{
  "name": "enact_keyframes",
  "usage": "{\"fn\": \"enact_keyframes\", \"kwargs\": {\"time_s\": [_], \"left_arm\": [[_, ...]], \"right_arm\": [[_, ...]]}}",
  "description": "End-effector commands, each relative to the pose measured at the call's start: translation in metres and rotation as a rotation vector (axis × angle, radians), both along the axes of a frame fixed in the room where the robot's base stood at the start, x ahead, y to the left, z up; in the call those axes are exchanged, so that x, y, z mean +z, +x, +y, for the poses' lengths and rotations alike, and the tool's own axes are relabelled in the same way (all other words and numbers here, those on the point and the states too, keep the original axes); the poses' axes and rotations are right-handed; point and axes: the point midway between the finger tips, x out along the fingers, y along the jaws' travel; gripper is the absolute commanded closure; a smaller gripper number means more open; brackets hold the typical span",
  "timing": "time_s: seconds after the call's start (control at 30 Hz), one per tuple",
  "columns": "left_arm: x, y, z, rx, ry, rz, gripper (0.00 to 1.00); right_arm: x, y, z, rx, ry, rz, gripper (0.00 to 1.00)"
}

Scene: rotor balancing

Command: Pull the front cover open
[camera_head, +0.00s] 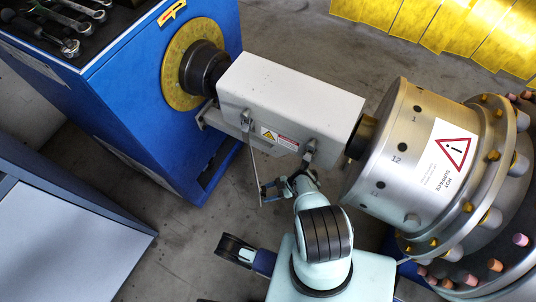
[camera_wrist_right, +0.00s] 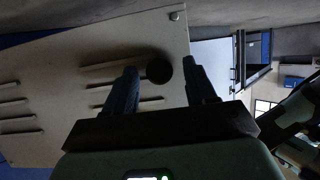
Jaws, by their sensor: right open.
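The front cover is on the light grey box-shaped housing (camera_head: 290,92), which sits around the shaft between the blue machine and the metal rotor. In the right wrist view a flat, pale slotted panel (camera_wrist_right: 50,75) fills the left side, with a dark round knob or hole (camera_wrist_right: 159,69) between my fingertips. My right gripper (camera_head: 273,188) is below the housing's front side; it also shows in the right wrist view (camera_wrist_right: 162,85), open, its fingers on either side of the round feature. I cannot tell whether they touch it.
The blue machine (camera_head: 130,90) with a yellow disc (camera_head: 175,65) stands at left, tools on its top. The large rotor (camera_head: 400,150) with a hot-surface label is at right, close to my right arm. A grey cabinet (camera_head: 60,250) stands lower left. Floor shows between.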

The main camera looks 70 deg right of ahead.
Motion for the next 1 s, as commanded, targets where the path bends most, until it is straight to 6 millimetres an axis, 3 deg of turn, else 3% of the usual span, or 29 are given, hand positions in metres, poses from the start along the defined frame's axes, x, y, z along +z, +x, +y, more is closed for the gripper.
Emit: {"fn": "enact_keyframes", "kwargs": {"time_s": [0.5, 0.83, 1.0], "left_arm": [[0.003, 0.009, -0.001, -0.004, 0.002, -0.029, 0.57], [0.003, 0.009, -0.001, -0.003, 0.002, -0.029, 0.57], [0.003, 0.009, -0.001, -0.003, 0.002, -0.029, 0.57]], "right_arm": [[0.027, -0.057, -0.031, -0.001, -0.002, 0.000, 0.44], [0.028, -0.061, -0.033, 0.000, 0.000, 0.000, 0.44], [0.028, -0.060, -0.033, -0.002, 0.000, 0.001, 1.00]]}}
